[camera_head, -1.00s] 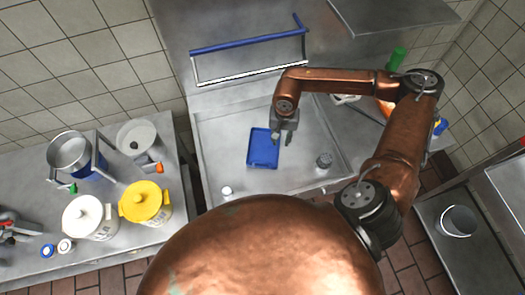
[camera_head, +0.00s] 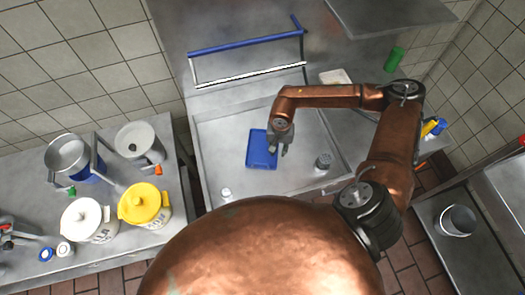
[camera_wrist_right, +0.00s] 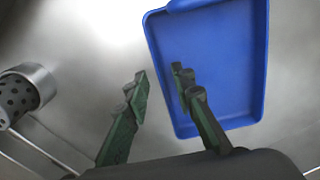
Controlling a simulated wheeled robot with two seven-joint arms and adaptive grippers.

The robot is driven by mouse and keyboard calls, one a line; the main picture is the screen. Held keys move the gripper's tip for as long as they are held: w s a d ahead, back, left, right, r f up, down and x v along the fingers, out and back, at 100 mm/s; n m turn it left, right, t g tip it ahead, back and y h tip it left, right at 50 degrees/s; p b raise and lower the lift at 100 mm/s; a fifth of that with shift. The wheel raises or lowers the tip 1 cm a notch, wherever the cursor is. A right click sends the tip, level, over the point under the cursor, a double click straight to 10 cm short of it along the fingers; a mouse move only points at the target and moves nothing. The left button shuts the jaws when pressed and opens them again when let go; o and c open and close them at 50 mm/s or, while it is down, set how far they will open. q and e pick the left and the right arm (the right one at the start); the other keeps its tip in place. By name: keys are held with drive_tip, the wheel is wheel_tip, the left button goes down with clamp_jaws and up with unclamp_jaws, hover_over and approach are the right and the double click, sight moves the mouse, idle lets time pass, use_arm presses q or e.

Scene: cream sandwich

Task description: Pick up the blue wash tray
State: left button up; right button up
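The blue wash tray (camera_head: 257,158) lies in the wide steel basin, left of its middle in the head view. My right gripper (camera_head: 278,151) is by the tray's right edge there. In the right wrist view, the open right gripper (camera_wrist_right: 158,76) has one finger over the tray (camera_wrist_right: 222,60) and the other outside its long left edge. No contact or hold is visible, and the height of the fingertips above the rim is unclear. My left gripper is not in view.
The steel basin (camera_head: 210,150) has raised walls. A perforated cylinder (camera_head: 323,161) stands right of the tray and shows in the wrist view (camera_wrist_right: 20,92). A small white item (camera_head: 226,194) sits near the front. Pots and a yellow-lidded container (camera_head: 144,204) crowd the left counter.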

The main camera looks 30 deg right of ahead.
clamp_jaws()
idle(0.5)
